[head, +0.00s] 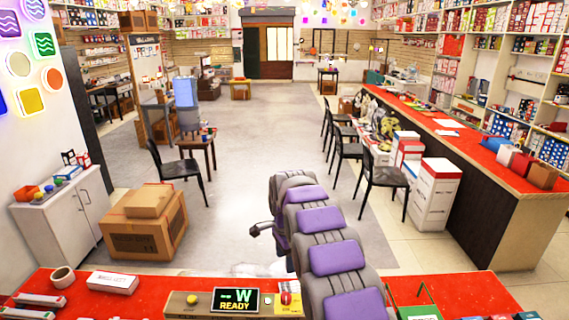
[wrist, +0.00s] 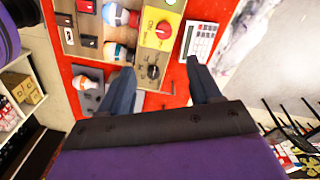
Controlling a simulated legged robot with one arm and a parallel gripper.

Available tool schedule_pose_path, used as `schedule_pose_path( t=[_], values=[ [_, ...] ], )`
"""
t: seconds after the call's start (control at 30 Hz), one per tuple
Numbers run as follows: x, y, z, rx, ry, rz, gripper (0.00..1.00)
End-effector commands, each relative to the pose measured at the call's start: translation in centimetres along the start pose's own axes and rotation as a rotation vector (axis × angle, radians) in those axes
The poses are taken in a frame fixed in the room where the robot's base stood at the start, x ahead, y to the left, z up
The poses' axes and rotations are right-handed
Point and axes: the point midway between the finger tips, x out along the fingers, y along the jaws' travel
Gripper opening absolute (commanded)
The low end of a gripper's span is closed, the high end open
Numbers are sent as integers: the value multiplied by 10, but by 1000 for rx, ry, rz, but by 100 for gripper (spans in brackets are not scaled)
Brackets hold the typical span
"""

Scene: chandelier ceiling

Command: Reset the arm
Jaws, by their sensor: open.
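My arm (head: 333,257), in grey and purple segments, rises from the red counter's edge in the head view and reaches out over the floor beyond. My gripper (wrist: 160,68) shows in the wrist view with its two dark fingers spread apart.
The red counter (head: 60,285) holds a tape roll (head: 62,276), a white box (head: 112,282) and a panel with a READY display (head: 235,301). The wrist view shows a red knob (wrist: 162,31) and a calculator (wrist: 199,40). Cardboard boxes (head: 143,230) and chairs (head: 382,178) stand around open floor.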

Motion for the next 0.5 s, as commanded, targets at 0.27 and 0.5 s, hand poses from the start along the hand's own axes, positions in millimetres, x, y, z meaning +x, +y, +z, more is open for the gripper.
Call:
schedule_pose_path(
  t=[0.27, 0.5],
  values=[
    [-39, 69, -10, -178, -5, 20, 63],
    [-64, 142, -9, -351, -17, 43, 63]
  ],
)
